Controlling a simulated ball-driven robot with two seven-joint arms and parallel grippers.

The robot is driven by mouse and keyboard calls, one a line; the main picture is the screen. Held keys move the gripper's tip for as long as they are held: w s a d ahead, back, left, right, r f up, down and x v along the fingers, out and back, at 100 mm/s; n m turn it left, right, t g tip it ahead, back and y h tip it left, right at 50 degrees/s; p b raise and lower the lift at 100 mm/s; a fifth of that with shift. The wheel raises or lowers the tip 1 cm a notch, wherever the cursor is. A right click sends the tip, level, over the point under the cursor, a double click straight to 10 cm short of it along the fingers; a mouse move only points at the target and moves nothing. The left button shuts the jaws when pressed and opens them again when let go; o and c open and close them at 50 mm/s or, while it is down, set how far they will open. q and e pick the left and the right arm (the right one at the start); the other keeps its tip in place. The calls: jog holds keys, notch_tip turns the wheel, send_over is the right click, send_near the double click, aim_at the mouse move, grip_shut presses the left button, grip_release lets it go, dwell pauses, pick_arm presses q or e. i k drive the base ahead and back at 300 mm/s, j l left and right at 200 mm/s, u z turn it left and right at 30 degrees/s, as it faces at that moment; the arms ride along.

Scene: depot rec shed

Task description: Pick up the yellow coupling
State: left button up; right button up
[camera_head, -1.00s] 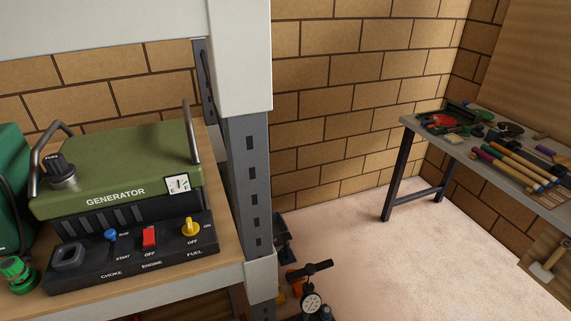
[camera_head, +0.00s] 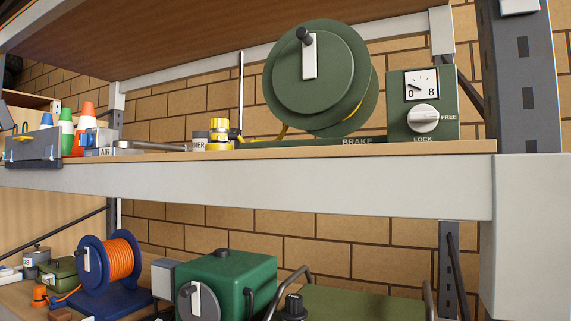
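A yellow coupling (camera_head: 219,146) is on the upper shelf, left of the large green hose reel (camera_head: 322,80). Neither of my grippers shows in this view.
The shelf's pale front beam (camera_head: 250,194) and grey upright (camera_head: 525,80) bound the space. A box with a dial (camera_head: 422,106), coloured cones (camera_head: 88,118) and an AIR-labelled fitting (camera_head: 98,142) share the shelf. Below are an orange cable reel (camera_head: 121,260) and a green machine (camera_head: 226,272).

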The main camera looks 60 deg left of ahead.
aim_at(219, 133)
jog(key=u, duration=2.2)
jog(key=j+z, duration=0.1)
jog(key=j, duration=0.25)
